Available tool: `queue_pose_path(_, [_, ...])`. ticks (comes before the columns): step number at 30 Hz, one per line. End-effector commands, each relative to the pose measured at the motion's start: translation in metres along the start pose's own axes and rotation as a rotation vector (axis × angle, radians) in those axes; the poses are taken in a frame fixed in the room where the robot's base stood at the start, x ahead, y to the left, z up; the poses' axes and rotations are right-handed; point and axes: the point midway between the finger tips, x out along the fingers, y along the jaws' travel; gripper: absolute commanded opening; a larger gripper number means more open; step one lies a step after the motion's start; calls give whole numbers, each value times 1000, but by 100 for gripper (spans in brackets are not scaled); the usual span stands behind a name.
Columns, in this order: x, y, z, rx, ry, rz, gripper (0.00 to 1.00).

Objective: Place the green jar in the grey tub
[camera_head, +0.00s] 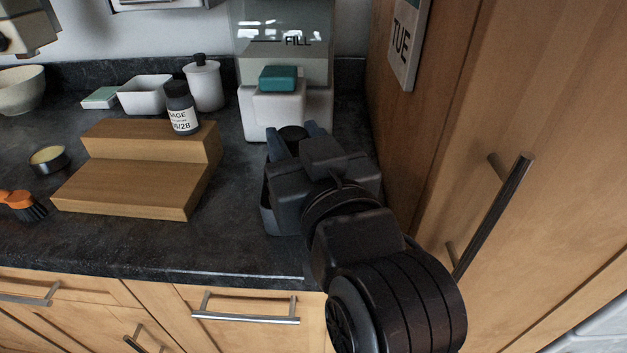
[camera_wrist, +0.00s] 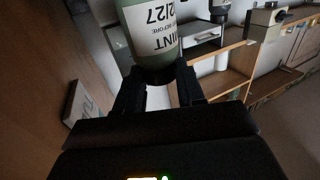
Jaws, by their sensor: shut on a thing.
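The green jar (camera_wrist: 128,42) shows in the wrist view, with a white label reading MINT and a dark cap. My gripper (camera_wrist: 158,80) is shut on it near the cap end. In the head view my gripper (camera_head: 292,136) is at the right of the counter, in front of the white dispenser, and hides most of the jar; a dark round top shows between the fingers. A dark grey tub (camera_head: 267,217) stands on the counter, mostly hidden behind my gripper. I cannot tell whether the jar is inside or above it.
A wooden step (camera_head: 130,185) with a dark SAGE jar (camera_head: 181,108) stands left. The white dispenser (camera_head: 262,105) is behind my gripper. A wooden cabinet (camera_head: 480,120) closes off the right. A tin (camera_head: 49,159) and orange brush (camera_head: 20,203) lie far left. Counter between step and tub is clear.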

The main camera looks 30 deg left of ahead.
Motion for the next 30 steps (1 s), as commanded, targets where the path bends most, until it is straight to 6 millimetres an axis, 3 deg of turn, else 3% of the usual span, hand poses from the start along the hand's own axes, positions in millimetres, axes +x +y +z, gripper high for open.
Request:
queue_pose_path(3, [0, 0, 19, 1, -1, 1, 1])
queue_pose_path(8, [0, 1, 28, 0, 0, 1, 1])
queue_pose_path(16, [0, 1, 61, 1, -1, 1, 1])
queue_pose_path(28, [0, 1, 66, 0, 2, 2, 1])
queue_pose_path(29, [0, 1, 66, 0, 1, 1, 40])
queue_pose_path(30, [0, 0, 65, 0, 1, 1, 44])
